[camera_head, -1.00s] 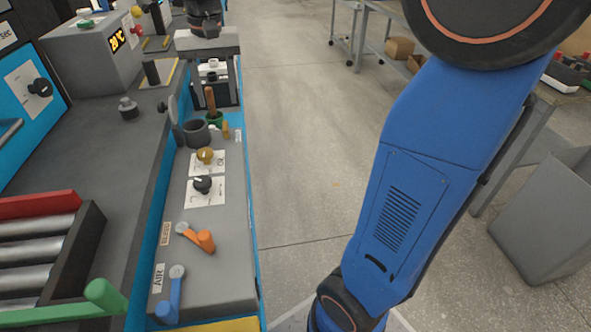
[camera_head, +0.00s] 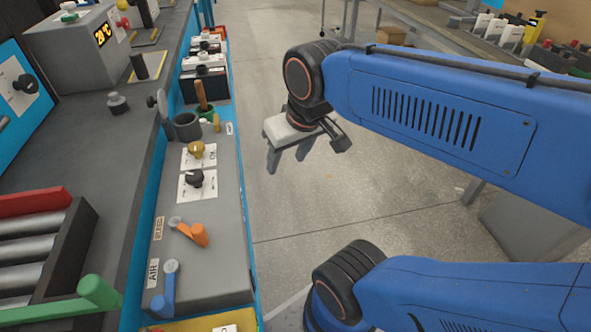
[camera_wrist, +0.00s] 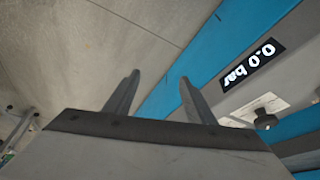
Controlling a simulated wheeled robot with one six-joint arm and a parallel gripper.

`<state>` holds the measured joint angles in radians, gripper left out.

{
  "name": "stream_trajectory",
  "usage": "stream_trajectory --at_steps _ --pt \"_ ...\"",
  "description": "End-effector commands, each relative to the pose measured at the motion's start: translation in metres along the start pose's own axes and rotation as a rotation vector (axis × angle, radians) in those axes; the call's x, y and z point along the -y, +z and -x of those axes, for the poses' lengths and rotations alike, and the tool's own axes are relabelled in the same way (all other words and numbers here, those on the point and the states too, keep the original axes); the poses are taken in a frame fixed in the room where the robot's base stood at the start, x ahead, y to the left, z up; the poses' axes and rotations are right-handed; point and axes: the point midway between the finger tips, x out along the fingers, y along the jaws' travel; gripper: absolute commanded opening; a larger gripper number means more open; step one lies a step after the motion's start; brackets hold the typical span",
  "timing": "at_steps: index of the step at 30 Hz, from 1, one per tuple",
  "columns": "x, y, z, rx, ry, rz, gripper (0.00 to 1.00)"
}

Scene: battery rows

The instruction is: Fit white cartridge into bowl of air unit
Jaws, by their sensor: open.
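The air unit (camera_head: 212,235) is a long grey console with a blue AIR lever (camera_head: 168,285), an orange BLEED lever (camera_head: 190,231), and black and yellow knobs. A dark grey open cup (camera_head: 187,126), which looks like its bowl, stands toward its far end; I cannot see into it clearly. I cannot make out a white cartridge for certain in either view. My gripper (camera_head: 308,150) is open over the floor, right of the console and apart from it. In the wrist view its two fingers (camera_wrist: 160,77) are spread with nothing between them.
A green cup with a brown handle (camera_head: 203,100) stands behind the bowl. Dark boxes (camera_head: 205,78) line up beyond. The wrist view shows a 0.0 bar display (camera_wrist: 252,62). White pieces (camera_head: 490,27) stand on a far right bench. The aisle floor (camera_head: 310,205) is clear.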

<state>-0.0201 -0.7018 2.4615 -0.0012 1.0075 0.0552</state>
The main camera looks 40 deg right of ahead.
Motion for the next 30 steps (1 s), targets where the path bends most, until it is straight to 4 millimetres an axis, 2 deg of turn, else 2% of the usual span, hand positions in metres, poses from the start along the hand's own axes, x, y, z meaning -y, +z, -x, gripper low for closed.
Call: stream_trajectory --at_steps 1,5,6,7,8,14,17,20,30 --pt "-0.002 0.010 -0.003 -0.013 0.002 0.009 0.50" --pt "-0.005 0.025 -0.010 -0.032 0.005 0.031 0.50" --pt "-0.005 0.027 -0.011 -0.036 0.005 0.034 0.45" --pt "-0.005 0.029 -0.012 -0.038 0.006 0.036 0.38" --pt "-0.005 0.030 -0.012 -0.039 0.006 0.038 0.36" --pt "-0.005 0.027 -0.011 -0.036 0.005 0.031 0.36" --pt "-0.003 0.014 -0.004 -0.021 0.005 -0.001 0.36" --pt "0.001 -0.008 0.006 0.001 0.005 -0.058 0.36" --pt "0.023 -0.096 0.037 0.090 0.033 -0.298 0.36"
